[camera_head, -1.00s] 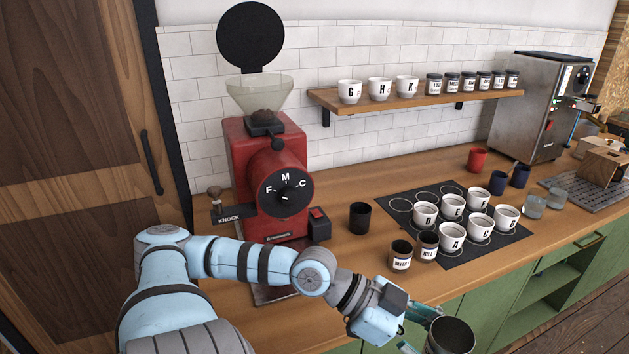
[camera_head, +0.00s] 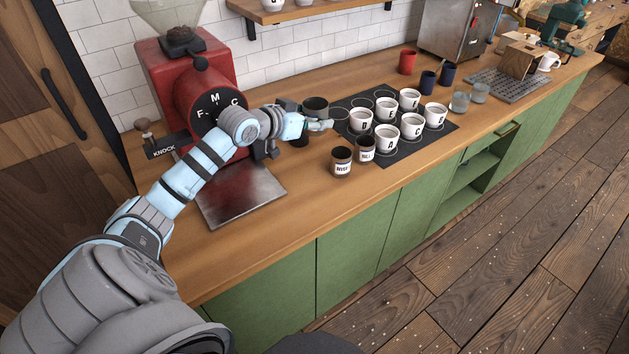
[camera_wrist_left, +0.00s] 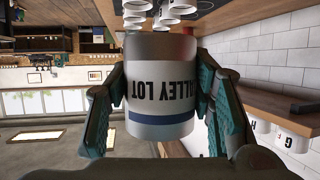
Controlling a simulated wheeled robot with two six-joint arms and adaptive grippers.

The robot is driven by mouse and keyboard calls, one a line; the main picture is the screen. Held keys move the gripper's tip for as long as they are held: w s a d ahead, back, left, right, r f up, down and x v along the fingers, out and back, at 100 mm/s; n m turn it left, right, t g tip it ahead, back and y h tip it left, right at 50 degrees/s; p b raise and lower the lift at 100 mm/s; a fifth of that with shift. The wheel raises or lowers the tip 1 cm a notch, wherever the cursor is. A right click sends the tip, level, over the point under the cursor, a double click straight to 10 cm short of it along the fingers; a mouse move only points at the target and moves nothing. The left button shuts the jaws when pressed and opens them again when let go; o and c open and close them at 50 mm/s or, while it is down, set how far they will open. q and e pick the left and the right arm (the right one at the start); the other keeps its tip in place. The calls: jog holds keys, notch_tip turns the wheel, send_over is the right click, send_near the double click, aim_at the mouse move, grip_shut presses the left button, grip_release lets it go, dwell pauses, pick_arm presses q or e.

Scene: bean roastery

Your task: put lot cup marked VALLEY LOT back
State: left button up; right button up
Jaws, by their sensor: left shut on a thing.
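The lot cup marked VALLEY LOT (camera_wrist_left: 160,108) fills the middle of the left wrist view, a grey cup with a white label and a blue band. Its lettering appears upside down there. My left gripper (camera_head: 315,123) is shut on it, one finger on each side. In the head view the cup (camera_head: 316,103) shows its dark open top, held upright above the counter at the left of the black mat (camera_head: 379,158). Two similar lot cups, one labelled HILL (camera_head: 365,151) and one whose label is hard to read (camera_head: 342,163), stand at the mat's near left. My right gripper is not in view.
Several white lettered cups, including A (camera_head: 385,138), stand on the mat. The red grinder (camera_head: 188,85) is left of them. Bare counter (camera_head: 300,190) lies in front.

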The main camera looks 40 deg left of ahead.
aim_at(314, 186)
pick_arm(q)
notch_tip(314, 186, down, 20)
jog(key=b, duration=0.4)
jog(key=shift+r+b, duration=0.25)
jog(key=shift+b, duration=0.1)
jog(key=shift+r, duration=0.1)
jog(key=o, duration=1.2)
jog(key=shift+o, duration=0.2)
